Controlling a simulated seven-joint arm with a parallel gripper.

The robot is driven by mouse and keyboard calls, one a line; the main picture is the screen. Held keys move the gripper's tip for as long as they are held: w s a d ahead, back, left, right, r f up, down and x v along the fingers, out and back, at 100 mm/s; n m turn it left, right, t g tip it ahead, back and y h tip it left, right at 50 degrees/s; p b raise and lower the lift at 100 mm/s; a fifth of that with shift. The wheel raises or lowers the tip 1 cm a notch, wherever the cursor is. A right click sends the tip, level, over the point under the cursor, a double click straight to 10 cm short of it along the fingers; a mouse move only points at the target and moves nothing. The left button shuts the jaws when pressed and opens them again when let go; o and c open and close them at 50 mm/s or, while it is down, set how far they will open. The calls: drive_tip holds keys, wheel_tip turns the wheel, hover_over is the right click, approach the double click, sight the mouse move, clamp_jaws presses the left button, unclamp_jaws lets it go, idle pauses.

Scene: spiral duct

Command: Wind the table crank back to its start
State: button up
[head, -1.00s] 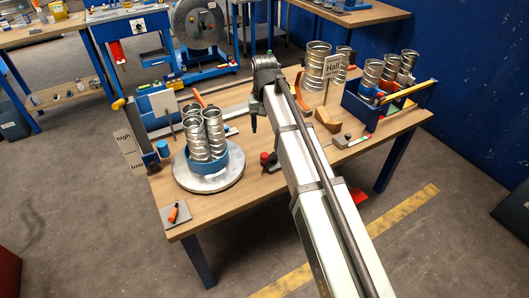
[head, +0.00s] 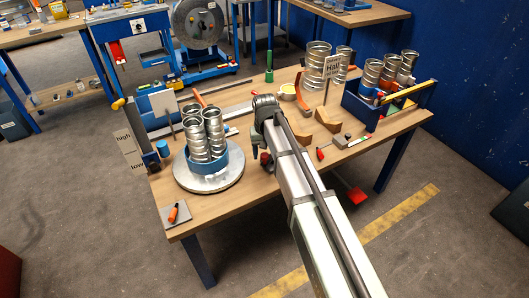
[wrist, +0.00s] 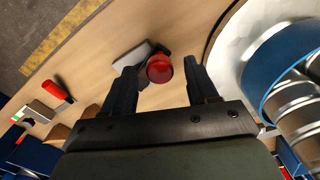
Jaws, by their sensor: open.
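A red round knob (wrist: 160,68) on a dark stem with a grey base plate (wrist: 130,62) is in the wrist view. It also shows in the head view (head: 265,157), at the table's front edge beside the round turntable (head: 208,180). I take it for the crank's handle, but cannot tell for certain. My gripper (wrist: 160,76) is open, one finger on each side of the knob in the picture, with gaps on both sides. How far the knob lies beyond the fingertips is unclear. In the head view my gripper (head: 253,153) points down close to the knob, partly hidden by my arm.
A blue ring holder (head: 208,166) with several metal ducts stands on the turntable. A high/low sign (head: 128,150) is at the table's left. Wooden wedges (head: 326,121), a red-handled tool (head: 320,153) and a blue bin (head: 368,116) are to the right.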

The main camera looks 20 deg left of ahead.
drive_tip(key=shift+f, duration=0.15)
clamp_jaws()
idle(0.5)
